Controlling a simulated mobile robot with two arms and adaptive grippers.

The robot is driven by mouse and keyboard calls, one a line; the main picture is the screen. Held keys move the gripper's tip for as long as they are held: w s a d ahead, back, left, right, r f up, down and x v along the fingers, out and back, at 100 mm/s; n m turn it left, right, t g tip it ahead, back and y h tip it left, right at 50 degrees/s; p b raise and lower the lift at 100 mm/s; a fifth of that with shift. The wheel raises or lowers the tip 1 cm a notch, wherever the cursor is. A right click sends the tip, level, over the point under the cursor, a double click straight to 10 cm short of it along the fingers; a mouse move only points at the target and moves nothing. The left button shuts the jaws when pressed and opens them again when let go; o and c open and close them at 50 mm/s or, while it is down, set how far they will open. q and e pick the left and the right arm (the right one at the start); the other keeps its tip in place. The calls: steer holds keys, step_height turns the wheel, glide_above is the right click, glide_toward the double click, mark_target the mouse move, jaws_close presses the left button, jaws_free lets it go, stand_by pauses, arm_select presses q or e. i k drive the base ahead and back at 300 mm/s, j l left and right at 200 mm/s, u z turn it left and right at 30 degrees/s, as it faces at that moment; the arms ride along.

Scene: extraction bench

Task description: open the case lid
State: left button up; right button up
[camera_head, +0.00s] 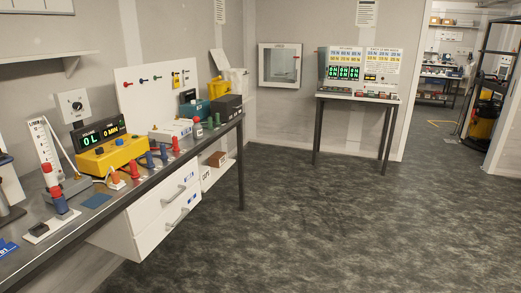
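Neither of my grippers is in view. No case stands out for certain. Several box-like things stand at the far end of the long bench: a dark box (226,108), a teal box (190,109) and a yellow box (217,88). They are small in the view, and I cannot tell which is the case or how its lid stands. A larger yellow unit (112,155) with a blue knob on top sits mid-bench.
The long bench (150,182) runs along the left, with white drawers (165,212) below. Coloured tools and a display reading "0 L" and "0 MIN" (98,134) crowd it. A glass-fronted wall cabinet (280,66) and a side table (357,97) are at the back. The floor (350,220) is clear.

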mark_target(226, 105)
steer(key=i, duration=2.75)
